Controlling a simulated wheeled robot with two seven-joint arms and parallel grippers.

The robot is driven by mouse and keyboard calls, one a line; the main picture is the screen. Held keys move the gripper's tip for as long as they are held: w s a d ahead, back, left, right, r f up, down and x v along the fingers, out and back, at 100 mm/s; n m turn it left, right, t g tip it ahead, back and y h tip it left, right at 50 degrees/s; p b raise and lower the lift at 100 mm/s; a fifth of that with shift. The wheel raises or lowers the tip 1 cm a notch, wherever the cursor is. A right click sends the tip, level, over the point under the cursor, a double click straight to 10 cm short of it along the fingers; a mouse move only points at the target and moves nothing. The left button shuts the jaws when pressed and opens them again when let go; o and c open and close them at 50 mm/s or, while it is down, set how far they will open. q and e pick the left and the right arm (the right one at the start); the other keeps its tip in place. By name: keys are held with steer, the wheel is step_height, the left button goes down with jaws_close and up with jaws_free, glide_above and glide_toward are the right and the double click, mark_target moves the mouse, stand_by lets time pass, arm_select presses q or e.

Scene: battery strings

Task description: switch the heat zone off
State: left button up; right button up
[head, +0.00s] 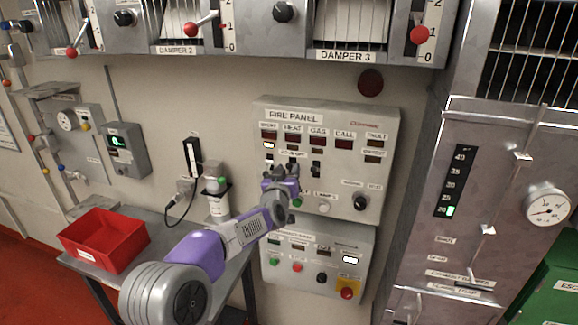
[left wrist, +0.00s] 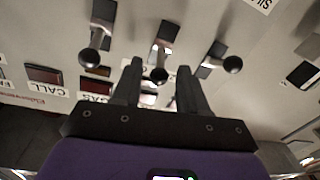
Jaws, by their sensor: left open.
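The grey fire panel (head: 340,112) is on the wall in the head view, with a HEAT label (head: 292,128) between the SMOKE and GAS labels. My left gripper (head: 287,175) is in front of its zone switches, pointing at the panel, and hides part of the row. In the left wrist view the panel appears upside down. The left gripper (left wrist: 158,82) is open there, and a lever switch with a black ball knob (left wrist: 159,75) shows between its fingers. This middle lever lines up with the HEAT column; I cannot tell whether a finger touches it.
Two similar levers flank the middle one, with knobs left (left wrist: 90,55) and right (left wrist: 232,64) outside the fingers. A lower panel (head: 320,262) with buttons is below. A red bin (head: 105,240) stands on a bench at left. Damper cabinets overhang above.

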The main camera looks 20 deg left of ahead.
arm_select(q)
steer(key=shift+w, duration=0.95)
steer(key=shift+c, duration=0.4)
